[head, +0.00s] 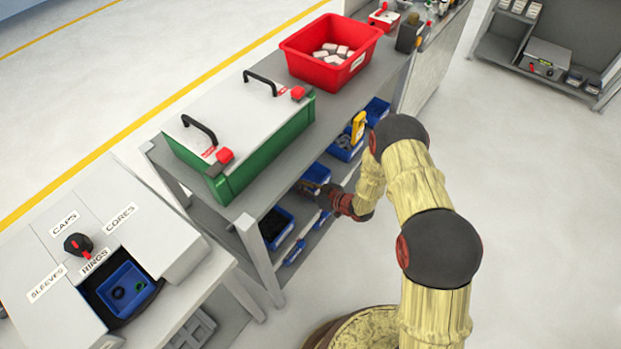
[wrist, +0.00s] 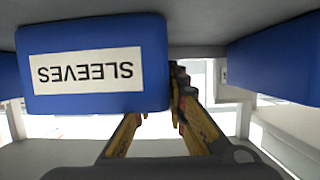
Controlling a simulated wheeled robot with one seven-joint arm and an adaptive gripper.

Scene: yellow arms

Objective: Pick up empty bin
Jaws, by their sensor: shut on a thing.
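A blue bin (wrist: 30,88) with a white SLEEVES label fills the upper left of the wrist view, where the label reads upside down. My gripper (wrist: 158,100) is shut at this bin's right edge, one finger beside the edge and the other partly hidden behind the bin. In the head view my gripper (head: 312,188) reaches into the lower shelf of the grey rack, at a blue bin (head: 317,172). The inside of this bin is too small and partly covered to tell what it holds.
Other blue bins stand on the same shelf, one with dark contents (head: 276,226) and one with a yellow item (head: 344,150). A red bin (head: 310,68) with pale pieces and a green case (head: 262,140) sit above.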

